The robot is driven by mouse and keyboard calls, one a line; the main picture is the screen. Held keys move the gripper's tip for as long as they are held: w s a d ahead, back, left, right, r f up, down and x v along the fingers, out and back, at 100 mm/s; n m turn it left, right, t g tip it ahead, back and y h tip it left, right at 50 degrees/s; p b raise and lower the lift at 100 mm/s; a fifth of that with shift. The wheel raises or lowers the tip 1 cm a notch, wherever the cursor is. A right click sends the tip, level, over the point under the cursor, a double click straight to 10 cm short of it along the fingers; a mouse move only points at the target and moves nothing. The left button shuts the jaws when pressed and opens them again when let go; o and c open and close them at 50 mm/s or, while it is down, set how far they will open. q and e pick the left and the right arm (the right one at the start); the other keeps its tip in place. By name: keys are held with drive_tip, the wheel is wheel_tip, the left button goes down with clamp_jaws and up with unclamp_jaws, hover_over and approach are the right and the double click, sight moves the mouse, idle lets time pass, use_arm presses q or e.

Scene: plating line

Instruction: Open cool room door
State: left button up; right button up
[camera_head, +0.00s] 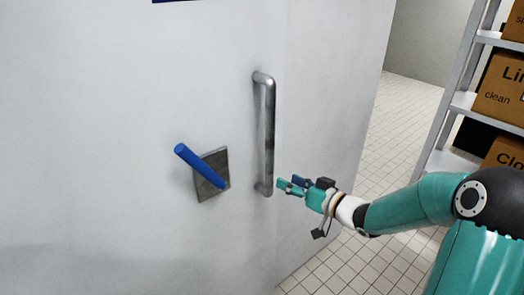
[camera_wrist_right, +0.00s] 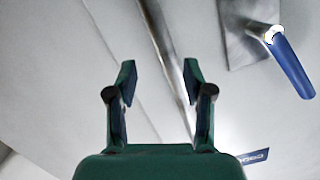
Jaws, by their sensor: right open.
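The cool room door (camera_head: 130,100) is a large white panel filling the left and middle of the head view. A vertical metal bar handle (camera_head: 268,135) is fixed on it near its right edge. Left of the bar is a blue lever (camera_head: 195,162) on a grey metal plate (camera_head: 215,180). My right gripper (camera_head: 281,185) is open beside the lower end of the bar. In the right wrist view the bar handle (camera_wrist_right: 168,50) runs beyond and between the open fingers (camera_wrist_right: 160,85), with nothing gripped. The blue lever (camera_wrist_right: 292,65) shows at upper right there. My left gripper is not in view.
A grey shelf rack (camera_head: 455,100) with labelled brown boxes (camera_head: 500,88) stands at the right. Pale tiled floor (camera_head: 365,180) is clear between the door edge and the rack. A blue sign (camera_head: 175,1) shows at the top of the door.

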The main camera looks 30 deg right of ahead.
drive_tip(key=s+d+r+n+t, duration=0.1)
drive_tip(key=s+d+r+n, duration=0.15)
drive_tip(key=r, duration=0.25)
drive_tip(key=n+y+b, duration=0.2)
drive_tip(key=n+y, duration=0.1)
approach(270, 136)
use_arm(q)
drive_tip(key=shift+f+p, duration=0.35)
drive_tip(key=shift+p, duration=0.9)
use_arm(e)
drive_tip(key=x, duration=1.1)
